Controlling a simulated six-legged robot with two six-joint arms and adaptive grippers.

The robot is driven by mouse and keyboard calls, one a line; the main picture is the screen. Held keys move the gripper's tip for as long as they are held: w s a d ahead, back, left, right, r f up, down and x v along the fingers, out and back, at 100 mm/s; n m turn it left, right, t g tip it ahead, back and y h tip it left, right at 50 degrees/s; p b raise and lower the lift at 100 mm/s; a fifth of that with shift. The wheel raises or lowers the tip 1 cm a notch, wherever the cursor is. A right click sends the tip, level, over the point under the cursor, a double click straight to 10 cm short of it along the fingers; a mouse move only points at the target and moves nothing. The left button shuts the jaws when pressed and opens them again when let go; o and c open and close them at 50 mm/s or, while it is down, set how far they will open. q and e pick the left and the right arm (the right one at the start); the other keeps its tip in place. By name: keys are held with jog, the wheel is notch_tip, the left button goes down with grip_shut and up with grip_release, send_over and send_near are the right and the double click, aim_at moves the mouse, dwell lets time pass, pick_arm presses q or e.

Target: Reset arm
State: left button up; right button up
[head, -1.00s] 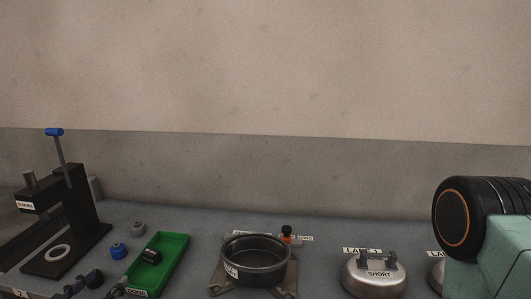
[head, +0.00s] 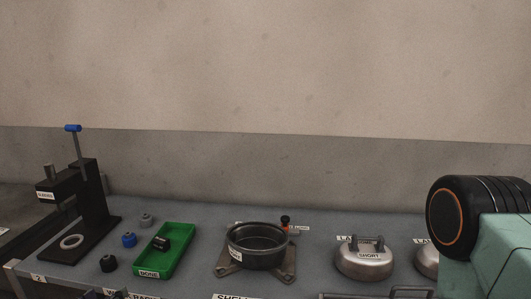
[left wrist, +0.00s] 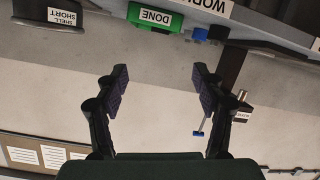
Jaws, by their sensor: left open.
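My left gripper (left wrist: 160,88) shows in the left wrist view with its two dark fingers spread wide. It is open, and nothing is between the fingers. In the head view I cannot clearly make out the left gripper. My right gripper is not in view; teal and black parts of my own arm fill the lower right of the head view.
Small blue, grey and black caps sit left of the tray.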

pick_arm(q)
jog(key=s+d+f+n+g, duration=0.1)
jog(key=d+f+g, duration=0.2)
jog(key=d+f, duration=0.25)
jog(key=s+d+f+m+g+b, duration=0.1)
jog(key=s+f+g, duration=0.3)
jog(key=s, duration=0.5)
jog(key=s+d+f+m+g+b, duration=0.1)
jog(key=s+d+f+g+b, duration=0.2)
jog(key=s+f, duration=0.6)
jog(key=s+d+f+g+y+b, duration=0.1)
jog(key=s+d+f+g+b, duration=0.2)
jog(key=s+f, duration=0.4)
jog(key=shift+s+d+m+g+b, duration=0.4)
jog(key=shift+s+d+g, duration=0.35)
jog(key=shift+s, duration=0.4)
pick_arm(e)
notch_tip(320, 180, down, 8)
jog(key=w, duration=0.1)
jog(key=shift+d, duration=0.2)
pick_arm(q)
jog(key=shift+s+a, duration=0.1)
jog(key=shift+s, duration=0.05)
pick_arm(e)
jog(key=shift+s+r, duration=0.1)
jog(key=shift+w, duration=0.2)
